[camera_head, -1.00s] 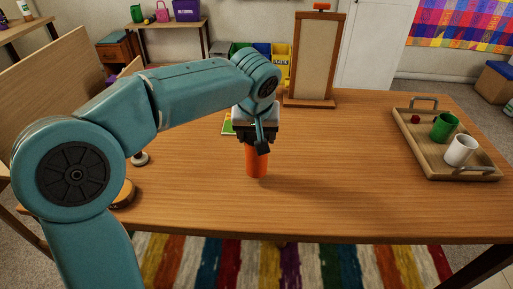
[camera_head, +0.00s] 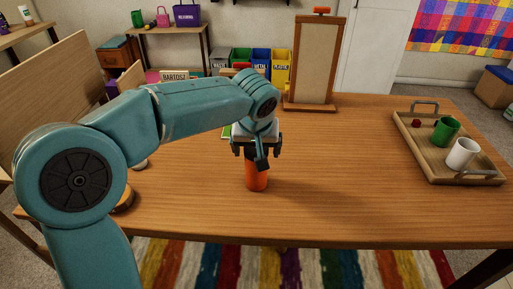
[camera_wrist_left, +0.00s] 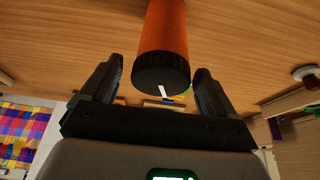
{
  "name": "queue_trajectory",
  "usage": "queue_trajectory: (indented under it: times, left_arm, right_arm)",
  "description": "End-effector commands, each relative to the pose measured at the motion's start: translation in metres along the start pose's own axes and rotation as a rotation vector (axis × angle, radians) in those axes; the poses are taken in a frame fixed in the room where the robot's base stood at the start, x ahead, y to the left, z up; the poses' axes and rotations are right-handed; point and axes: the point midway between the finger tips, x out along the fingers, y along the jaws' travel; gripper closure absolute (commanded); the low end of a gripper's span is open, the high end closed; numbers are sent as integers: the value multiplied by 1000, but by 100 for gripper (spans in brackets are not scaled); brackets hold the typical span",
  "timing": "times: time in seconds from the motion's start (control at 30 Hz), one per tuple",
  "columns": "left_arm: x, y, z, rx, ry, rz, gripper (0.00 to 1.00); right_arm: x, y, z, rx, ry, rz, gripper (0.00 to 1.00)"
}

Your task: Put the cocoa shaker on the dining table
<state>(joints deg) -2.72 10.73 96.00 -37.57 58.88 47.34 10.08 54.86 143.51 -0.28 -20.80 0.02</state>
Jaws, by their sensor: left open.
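The cocoa shaker (camera_head: 257,181) is an orange cylinder with a dark end. In the head view it appears to stand upright on the wooden table (camera_head: 330,205), near the middle. My left gripper (camera_head: 257,152) is open over its upper part, hiding its top in that view. In the left wrist view the shaker (camera_wrist_left: 164,32) has its dark end between the two spread fingers (camera_wrist_left: 160,72), with a gap showing on each side. My right gripper is in neither view.
A wooden tray (camera_head: 426,168) with a green mug (camera_head: 445,131) and a white mug (camera_head: 461,154) is at the right. A framed board (camera_head: 315,62) stands at the back edge. A round wooden item (camera_head: 124,200) is partly hidden behind my left arm. The table's right-centre is clear.

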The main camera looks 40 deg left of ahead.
Motion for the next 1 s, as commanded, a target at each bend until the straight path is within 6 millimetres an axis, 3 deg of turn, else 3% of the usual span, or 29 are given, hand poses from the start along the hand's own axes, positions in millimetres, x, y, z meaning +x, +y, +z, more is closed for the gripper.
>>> queue_trajectory:
  times: [0.3, 0.5, 0.67, 1.0]
  left_arm:
    - [-71, 1, -2, 1, 5, 5, 11]
    - [-106, 0, -1, 0, 4, 3, 11]
    - [-117, 0, 0, 0, 2, 2, 11]
    - [-117, 0, 0, 0, 1, 1, 11]
  right_arm:
    - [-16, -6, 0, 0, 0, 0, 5]
    - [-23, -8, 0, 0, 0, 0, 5]
    - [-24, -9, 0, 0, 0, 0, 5]
    - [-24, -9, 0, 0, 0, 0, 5]
